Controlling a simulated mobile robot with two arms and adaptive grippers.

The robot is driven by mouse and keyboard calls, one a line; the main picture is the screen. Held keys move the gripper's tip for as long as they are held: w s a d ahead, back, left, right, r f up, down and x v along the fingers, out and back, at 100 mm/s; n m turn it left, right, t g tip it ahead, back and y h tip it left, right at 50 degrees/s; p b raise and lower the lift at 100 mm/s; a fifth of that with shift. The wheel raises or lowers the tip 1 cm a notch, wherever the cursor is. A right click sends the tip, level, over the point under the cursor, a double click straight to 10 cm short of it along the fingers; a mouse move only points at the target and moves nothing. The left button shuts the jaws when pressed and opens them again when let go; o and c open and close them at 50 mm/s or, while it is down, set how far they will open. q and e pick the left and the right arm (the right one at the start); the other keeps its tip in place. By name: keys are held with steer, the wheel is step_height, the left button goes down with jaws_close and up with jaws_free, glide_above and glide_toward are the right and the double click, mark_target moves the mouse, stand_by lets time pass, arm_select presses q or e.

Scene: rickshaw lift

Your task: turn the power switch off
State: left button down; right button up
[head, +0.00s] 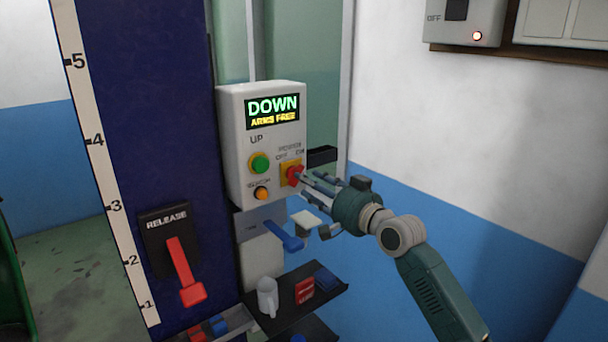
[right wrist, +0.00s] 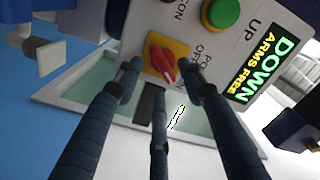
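The power switch is a red rotary knob (head: 294,174) on a yellow plate, low on the right of the white control box (head: 236,150). OFF and ON labels sit above it. In the right wrist view the knob (right wrist: 163,62) has a pale mark that seems to point toward ON. My right gripper (head: 308,180) reaches in from the right with its fingertips close to the knob. In the right wrist view its fingers (right wrist: 161,78) are spread, one on each side of the knob; contact cannot be told. My left gripper is out of view.
The display (head: 272,112) reads DOWN, ARMS FREE. A green UP button (head: 259,163) and an orange button (head: 261,193) are close left of the knob. Below are a blue lever (head: 285,238) and a shelf with a mug (head: 267,296). A red RELEASE lever (head: 183,268) is on the blue column.

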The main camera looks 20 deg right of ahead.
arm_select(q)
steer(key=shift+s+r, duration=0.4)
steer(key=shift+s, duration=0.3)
arm_select(e)
steer(key=x, duration=0.3)
steer(key=shift+c, duration=0.5)
jaws_close()
